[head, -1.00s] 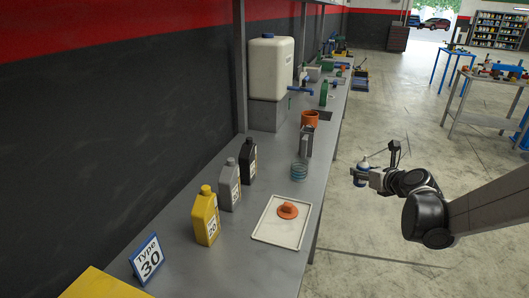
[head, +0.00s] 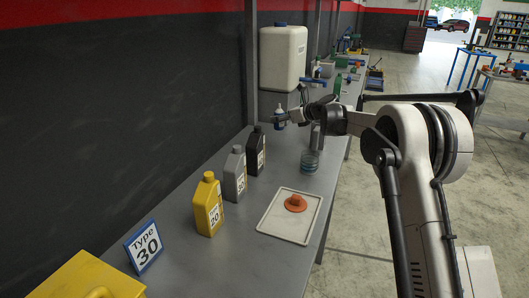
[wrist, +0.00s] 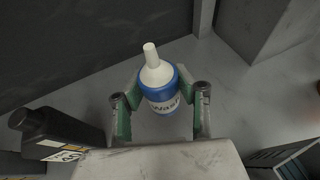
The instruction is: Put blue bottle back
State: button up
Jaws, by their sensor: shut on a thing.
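The blue bottle (wrist: 160,82) has a white cone-shaped nozzle and a white label that reads "Wash". It sits between the green-sided fingers of my gripper (wrist: 161,97), which is shut on it. In the head view the bottle (head: 280,120) hangs from my gripper (head: 289,117) over the back of the grey workbench (head: 270,215), near the wall and beyond the black bottle (head: 257,152). The gap between its base and the bench cannot be judged.
The black bottle also shows in the wrist view (wrist: 55,130), at lower left. Grey (head: 234,175) and yellow bottles (head: 207,205) stand in front of it. A white tank (head: 283,58) and a shelf post (head: 250,70) are close behind. A tray (head: 272,222) lies at the front.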

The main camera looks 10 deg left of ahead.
jog(key=a, duration=0.3)
jog(key=shift+w+r+n, duration=0.15)
jog(key=shift+w+n, duration=0.15)
jog(key=shift+w, duration=0.1)
jog(key=shift+f+b, duration=0.6)
jog(key=shift+f, duration=4.2)
jog(key=shift+f, duration=0.1)
jog(key=shift+f, duration=0.15)
jog(key=o, duration=1.2)
